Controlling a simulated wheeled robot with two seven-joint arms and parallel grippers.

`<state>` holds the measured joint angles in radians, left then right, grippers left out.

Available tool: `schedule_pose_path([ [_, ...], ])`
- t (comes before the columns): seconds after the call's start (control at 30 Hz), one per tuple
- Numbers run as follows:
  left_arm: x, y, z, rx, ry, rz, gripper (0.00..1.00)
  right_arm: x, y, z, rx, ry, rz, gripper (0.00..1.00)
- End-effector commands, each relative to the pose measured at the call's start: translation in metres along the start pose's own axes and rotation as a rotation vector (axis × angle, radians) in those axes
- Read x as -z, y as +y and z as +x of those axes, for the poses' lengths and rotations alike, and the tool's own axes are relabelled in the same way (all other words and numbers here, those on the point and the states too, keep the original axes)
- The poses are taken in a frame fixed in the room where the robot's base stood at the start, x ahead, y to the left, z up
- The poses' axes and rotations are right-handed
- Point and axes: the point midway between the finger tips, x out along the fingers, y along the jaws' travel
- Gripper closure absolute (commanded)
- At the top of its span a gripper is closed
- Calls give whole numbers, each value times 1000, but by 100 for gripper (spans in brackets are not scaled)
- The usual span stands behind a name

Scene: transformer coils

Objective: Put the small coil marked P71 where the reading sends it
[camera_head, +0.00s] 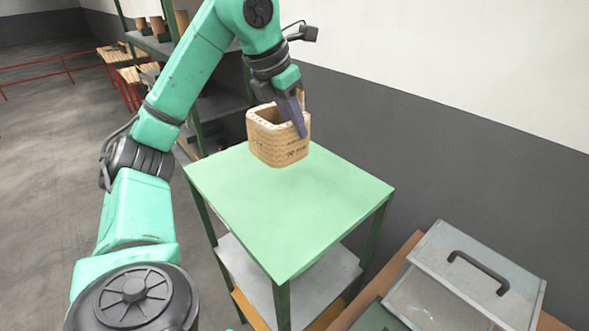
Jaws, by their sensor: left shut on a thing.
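A small tan coil (280,148), square with rounded corners and a hollow middle, is over the far part of a green-topped table (290,222). Dark print shows on its front face but is too small to read surely. My left gripper (297,117) reaches down from above and is shut on the coil's near right wall, with one finger outside it. I cannot tell whether the coil's underside touches the table top. My right gripper is not in view. No reading or meter display shows.
The rest of the green table top is bare, with a grey shelf (240,268) below. A grey metal box with a black handle (478,272) stands at the lower right. Shelving with tan coils (158,25) is behind my arm. A grey and white wall closes off the right.

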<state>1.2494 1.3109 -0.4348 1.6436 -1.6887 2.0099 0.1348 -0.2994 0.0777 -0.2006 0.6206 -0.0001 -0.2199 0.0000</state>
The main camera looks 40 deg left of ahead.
Motion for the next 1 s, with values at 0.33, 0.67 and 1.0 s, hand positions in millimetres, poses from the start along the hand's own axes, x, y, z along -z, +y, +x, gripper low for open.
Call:
schedule_pose_path([
  [0.33, 28, 0, 67, -2, 0, 0, 100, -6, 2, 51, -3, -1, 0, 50],
  [0.67, 44, 0, 106, -1, 0, 2, 100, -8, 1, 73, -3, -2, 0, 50],
  [1.0, 44, 0, 106, 0, 1, 1, 48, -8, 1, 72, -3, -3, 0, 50],
])
